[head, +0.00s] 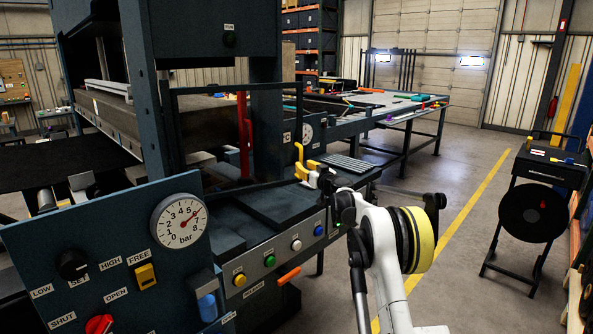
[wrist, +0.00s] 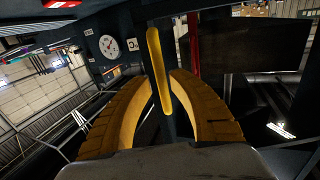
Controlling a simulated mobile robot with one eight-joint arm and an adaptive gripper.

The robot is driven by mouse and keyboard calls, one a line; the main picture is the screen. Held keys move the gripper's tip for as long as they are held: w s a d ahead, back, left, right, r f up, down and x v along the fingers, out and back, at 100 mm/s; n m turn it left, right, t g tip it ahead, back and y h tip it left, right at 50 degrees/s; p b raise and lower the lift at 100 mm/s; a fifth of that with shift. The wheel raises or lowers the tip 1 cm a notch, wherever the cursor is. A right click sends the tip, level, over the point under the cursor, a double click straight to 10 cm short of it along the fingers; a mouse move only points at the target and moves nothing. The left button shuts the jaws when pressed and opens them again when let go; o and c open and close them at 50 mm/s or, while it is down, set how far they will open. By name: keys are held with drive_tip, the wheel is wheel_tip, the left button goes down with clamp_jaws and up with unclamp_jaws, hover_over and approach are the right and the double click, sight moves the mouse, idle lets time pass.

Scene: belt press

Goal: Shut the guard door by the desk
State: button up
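The guard door (head: 213,140) is a dark tinted pane in a black frame on the press, behind the control desk (head: 110,262). In the wrist view a dark panel (wrist: 268,52) fills the upper right. A yellow upright handle (head: 299,153) stands at the right end of the door's frame. My gripper (head: 306,170) is at this handle, reaching in from the right. In the wrist view the handle (wrist: 157,60) runs between the two curved yellow fingers (wrist: 163,78), whose tips close in on both its sides. How far the door stands open is hard to tell.
The desk carries a gauge (head: 180,221), knobs and a yellow switch (head: 145,276). A ledge with coloured buttons (head: 270,261) runs below the door. A red post (head: 244,135) stands behind it. A workbench (head: 400,103) is farther back. The floor right of my arm is clear up to a black cart (head: 545,170).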

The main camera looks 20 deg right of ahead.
drive_tip(key=shift+s+a+r, duration=0.2)
drive_tip(key=shift+s+r, duration=0.4)
drive_tip(key=shift+s, duration=0.2)
drive_tip(key=shift+w+d+f, duration=0.1)
drive_tip(key=shift+w+f, duration=0.3)
drive_tip(key=shift+f, duration=0.2)
drive_tip(key=s+r, duration=0.1)
drive_tip(key=s, duration=1.2)
drive_tip(key=shift+d, duration=0.2)
drive_tip(key=shift+w, duration=0.1)
